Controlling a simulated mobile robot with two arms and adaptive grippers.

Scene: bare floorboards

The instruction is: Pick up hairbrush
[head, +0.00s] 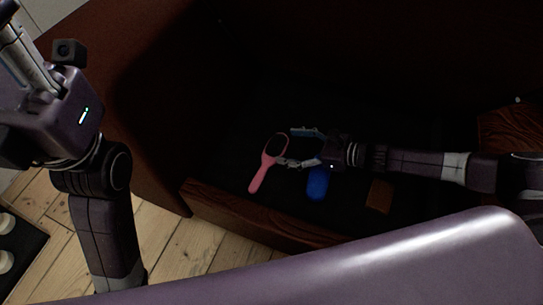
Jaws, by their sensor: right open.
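A pink hairbrush (259,178) with a dark oval head lies on the dark floor of a deep brown wooden box or drawer. Its head points up and to the right in the head view, and its handle points down and to the left. My right gripper (285,147) reaches in from the right with its fingers spread apart, open and empty. Its fingertips are close to the right side of the brush head and neck. I cannot tell whether the lower finger touches the brush. My left arm stands at the left; its fingers are not clearly in view.
A blue object (317,184) lies just below my right gripper. A brown block (379,196) lies further right. The container's wooden front edge (240,214) runs below the brush, and a tall brown side wall (140,130) rises at the left. Pale floorboards show at lower left.

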